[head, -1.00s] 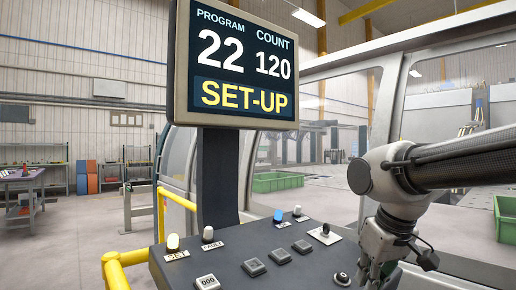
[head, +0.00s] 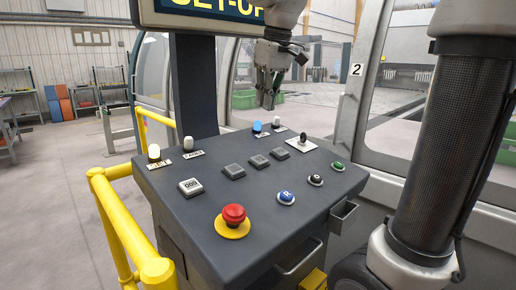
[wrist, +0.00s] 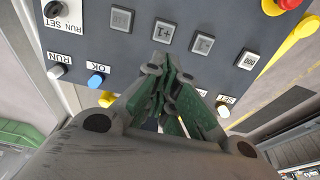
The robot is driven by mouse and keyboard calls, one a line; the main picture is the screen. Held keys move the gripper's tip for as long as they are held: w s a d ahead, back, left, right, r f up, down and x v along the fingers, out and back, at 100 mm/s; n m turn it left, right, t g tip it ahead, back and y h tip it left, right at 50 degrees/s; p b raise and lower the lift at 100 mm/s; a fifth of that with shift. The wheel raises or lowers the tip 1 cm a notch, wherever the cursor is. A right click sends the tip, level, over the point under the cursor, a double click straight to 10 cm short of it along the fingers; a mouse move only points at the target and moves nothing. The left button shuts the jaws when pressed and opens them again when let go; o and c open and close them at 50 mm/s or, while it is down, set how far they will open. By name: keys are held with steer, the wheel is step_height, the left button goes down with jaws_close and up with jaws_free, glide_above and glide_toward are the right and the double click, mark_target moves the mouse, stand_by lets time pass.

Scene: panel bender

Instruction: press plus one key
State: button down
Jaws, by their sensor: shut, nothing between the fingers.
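The plus one key (wrist: 164,33) is a grey square button marked +1 in the wrist view, where the panel appears upside down. In the head view it is the middle (head: 259,161) of three grey keys. My gripper (head: 268,104) is shut and empty, pointing down above the far part of the sloped panel (head: 205,215). In the wrist view its fingertips (wrist: 161,68) appear just short of the plus one key, apart from it as far as I can tell. The neighbouring keys (wrist: 202,43) and (wrist: 121,18) flank it.
A 000 counter (head: 190,187), a red emergency stop (head: 234,215), a blue button (head: 286,198) and a selector switch (head: 303,141) sit on the panel. The display (head: 210,14) is mostly cut off. A yellow rail (head: 120,225) runs along the left.

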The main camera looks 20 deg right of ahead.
mark_target(257, 157)
steer(key=shift+s+f, duration=0.1)
steer(key=shift+f, duration=0.1)
steer(key=x, duration=1.4)
steer(key=shift+s, duration=0.1)
steer(key=shift+s+x, duration=0.25)
steer(key=shift+x, duration=0.75)
steer(key=shift+f, duration=0.1)
steer(key=shift+w+r, duration=0.1)
steer(key=shift+r, duration=0.35)
steer(key=v, duration=1.4)
steer(key=shift+w, duration=0.2)
